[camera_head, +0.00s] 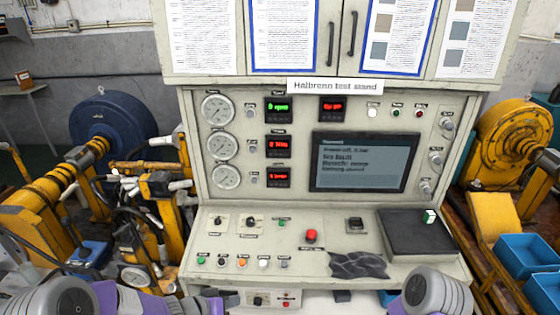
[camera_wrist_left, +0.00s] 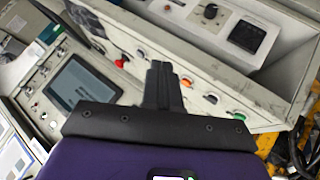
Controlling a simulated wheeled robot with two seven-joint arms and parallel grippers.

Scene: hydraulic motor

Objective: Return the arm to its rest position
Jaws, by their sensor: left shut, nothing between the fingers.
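My left arm comes in along the bottom left of the head view. Its gripper (camera_head: 229,298) is shut and empty, in front of the lower edge of the test stand's control desk (camera_head: 340,225). In the left wrist view the dark fingers (camera_wrist_left: 163,72) are together, with nothing between them. They overlap the panel edge near an orange button (camera_wrist_left: 186,82); I cannot tell whether they touch it. A purple and grey part of my right arm shows at the bottom right of the head view. Its gripper is not visible.
The test stand has gauges (camera_head: 218,109), a screen (camera_head: 358,162), a red button (camera_head: 311,236) and a dark tray (camera_head: 400,245) on its desk. Yellow machinery stands on both sides, with a blue motor (camera_head: 112,125) at left and blue bins (camera_head: 527,255) at right.

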